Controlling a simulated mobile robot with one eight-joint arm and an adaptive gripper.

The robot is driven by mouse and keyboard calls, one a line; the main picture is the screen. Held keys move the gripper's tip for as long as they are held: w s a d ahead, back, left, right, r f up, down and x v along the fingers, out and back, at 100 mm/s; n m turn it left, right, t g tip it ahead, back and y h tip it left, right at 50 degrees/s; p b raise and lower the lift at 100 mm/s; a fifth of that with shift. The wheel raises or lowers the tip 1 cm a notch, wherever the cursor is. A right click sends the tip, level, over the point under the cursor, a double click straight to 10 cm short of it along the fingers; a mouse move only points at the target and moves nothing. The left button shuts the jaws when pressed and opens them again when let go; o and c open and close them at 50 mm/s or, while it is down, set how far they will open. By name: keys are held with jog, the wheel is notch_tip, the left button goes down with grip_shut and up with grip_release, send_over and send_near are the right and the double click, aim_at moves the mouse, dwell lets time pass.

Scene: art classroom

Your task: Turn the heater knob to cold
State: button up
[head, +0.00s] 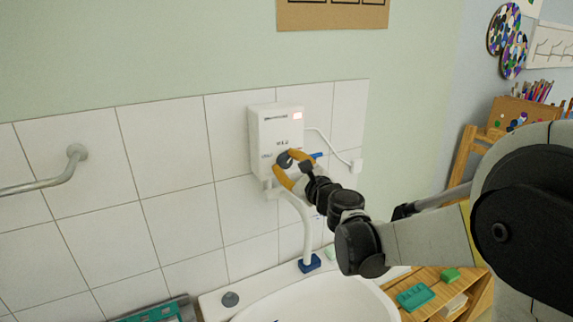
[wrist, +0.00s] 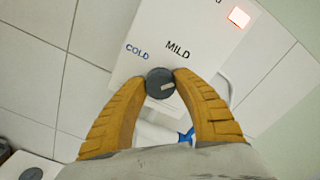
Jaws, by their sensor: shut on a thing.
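The white heater (head: 272,128) is mounted on the tiled wall above the sink, with a lit reddish panel at its upper right. Its dark round knob (wrist: 159,83) is on the lower front; in the head view the knob (head: 284,160) is partly covered by my fingers. My gripper (wrist: 160,84) is shut on the knob, with one orange finger on each side. The knob's light pointer mark (wrist: 168,87) faces right and slightly down in the wrist view. The words COLD and MILD show above the knob, COLD at the left; any other label is hidden.
A grab bar (head: 40,184) is on the wall at left. A wooden shelf (head: 440,285) with green items stands at lower right.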

jog(key=n, duration=0.4)
jog(key=shift+n+b, duration=0.3)
jog(key=n, duration=0.5)
jog(key=shift+a+f, duration=0.1)
jog(key=n+b, duration=0.1)
jog(key=n, duration=0.4)
jog(key=shift+n, duration=0.4)
jog(key=n, duration=0.4)
jog(key=shift+f+n, duration=0.1)
jog(key=shift+n, duration=0.3)
jog(key=o, duration=1.2)
jog(key=shift+s, duration=0.1)
